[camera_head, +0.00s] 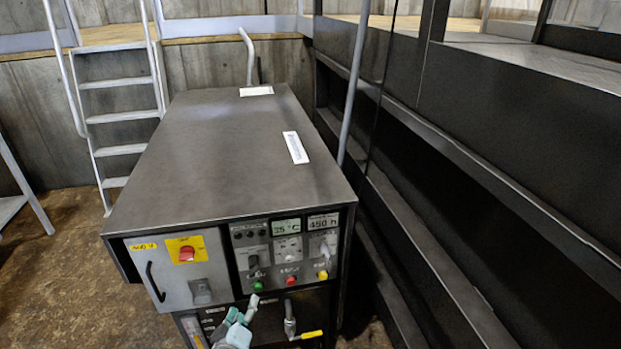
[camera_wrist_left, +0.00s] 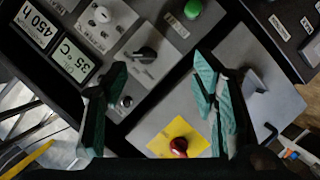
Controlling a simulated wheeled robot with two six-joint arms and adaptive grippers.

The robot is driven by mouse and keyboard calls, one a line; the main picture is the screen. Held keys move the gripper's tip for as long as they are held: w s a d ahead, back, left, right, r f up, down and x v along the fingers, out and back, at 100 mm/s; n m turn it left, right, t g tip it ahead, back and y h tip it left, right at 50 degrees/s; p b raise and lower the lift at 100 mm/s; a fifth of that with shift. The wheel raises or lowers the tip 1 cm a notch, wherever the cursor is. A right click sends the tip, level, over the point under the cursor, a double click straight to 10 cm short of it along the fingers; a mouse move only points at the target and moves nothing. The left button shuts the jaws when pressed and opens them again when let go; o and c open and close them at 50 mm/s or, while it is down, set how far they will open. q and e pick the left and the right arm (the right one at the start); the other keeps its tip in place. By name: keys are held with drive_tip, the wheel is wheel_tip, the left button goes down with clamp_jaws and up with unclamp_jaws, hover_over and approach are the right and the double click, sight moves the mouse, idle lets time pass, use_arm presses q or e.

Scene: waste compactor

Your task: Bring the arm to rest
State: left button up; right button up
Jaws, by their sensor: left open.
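My left gripper (camera_head: 243,310) is low in front of the cabinet's control panel in the head view. Its two teal fingers are spread apart with nothing between them. In the left wrist view the open left gripper (camera_wrist_left: 160,72) faces the panel, which appears upside down. The dark grey cabinet (camera_head: 220,150) has a black rotary knob (camera_wrist_left: 146,54), a green button (camera_head: 258,287), a red button (camera_head: 292,281) and a yellow button (camera_head: 323,275). A red switch on a yellow plate (camera_head: 187,253) is on the left panel door. My right gripper is not in view.
Two lit displays (camera_head: 286,227) are on the panel. A yellow-handled valve (camera_head: 305,334) sits below it. A black door handle (camera_head: 155,282) sticks out at left. A dark metal structure (camera_head: 470,180) runs along the right. A ladder (camera_head: 118,115) stands behind left.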

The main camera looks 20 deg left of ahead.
use_arm(q)
drive_tip(key=s+d+f+m+g+h+p, duration=0.2)
drive_tip(key=s+d+f+m+g, duration=0.25)
drive_tip(key=s+f, duration=0.5)
drive_tip(key=s+d+f+m+g+h+p, duration=0.1)
drive_tip(key=s+d+f+m+g+h, duration=0.2)
drive_tip(key=s+f+m, duration=0.45)
drive_tip(key=s+d+f+m+g+p, duration=0.1)
drive_tip(key=s+f+g, duration=0.1)
drive_tip(key=s, duration=0.8)
drive_tip(key=s+d+f+m+g+p, duration=0.1)
drive_tip(key=s+d+f+g+p, duration=0.1)
drive_tip(key=s, duration=0.9)
drive_tip(key=shift+f+g+p, duration=0.3)
drive_tip(key=shift+f+g, duration=0.25)
drive_tip(key=shift+f, duration=0.15)
